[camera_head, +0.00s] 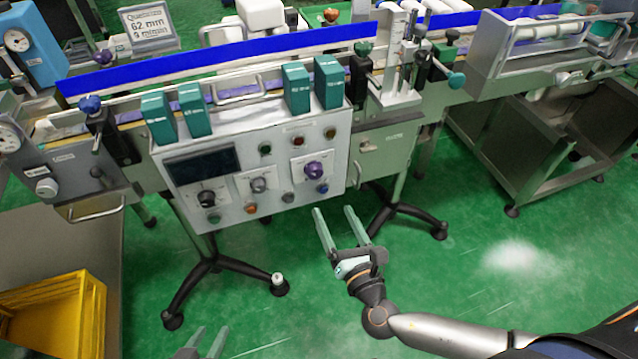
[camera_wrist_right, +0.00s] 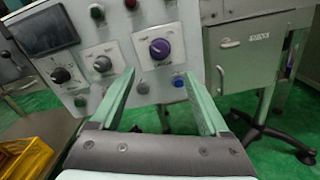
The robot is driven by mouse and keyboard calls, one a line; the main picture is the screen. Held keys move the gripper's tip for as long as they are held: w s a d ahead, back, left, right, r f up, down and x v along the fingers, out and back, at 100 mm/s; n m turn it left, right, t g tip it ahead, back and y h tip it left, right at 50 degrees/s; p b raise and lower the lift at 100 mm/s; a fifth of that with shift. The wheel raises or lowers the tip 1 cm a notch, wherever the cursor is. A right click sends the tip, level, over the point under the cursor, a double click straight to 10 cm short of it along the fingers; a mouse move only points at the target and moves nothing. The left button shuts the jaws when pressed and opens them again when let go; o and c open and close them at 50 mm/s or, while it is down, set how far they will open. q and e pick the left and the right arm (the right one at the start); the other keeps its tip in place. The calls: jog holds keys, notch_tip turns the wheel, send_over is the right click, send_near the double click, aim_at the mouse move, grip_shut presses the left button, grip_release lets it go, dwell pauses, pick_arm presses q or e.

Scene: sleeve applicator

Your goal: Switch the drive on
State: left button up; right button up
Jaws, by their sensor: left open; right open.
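The control panel (camera_head: 231,231) is a pale box on the front of the conveyor, with a dark screen (camera_head: 201,166), knobs and coloured buttons. A purple rotary knob (camera_head: 314,170) sits on a white plate at its right; it also shows in the right wrist view (camera_wrist_right: 159,48). A grey knob (camera_head: 259,184) and a black knob (camera_head: 207,198) sit to its left. Which control is the drive switch I cannot read. My right gripper (camera_head: 334,211) is open and empty, below and in front of the panel, apart from it. My left gripper (camera_head: 205,341) is open at the bottom edge, partly cut off.
Several green blocks (camera_head: 296,87) stand along the panel's top. Black tripod feet (camera_head: 210,265) spread on the green floor below. A yellow crate (camera_head: 55,318) is at the lower left. A grey cabinet (camera_head: 380,155) with a latch stands right of the panel.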

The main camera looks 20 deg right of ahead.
aim_at(316, 176)
jog(key=w, duration=1)
jog(key=shift+w+a+b, duration=0.2)
jog(key=shift+w+b, duration=0.05)
jog(key=shift+b, duration=0.15)
grip_shut()
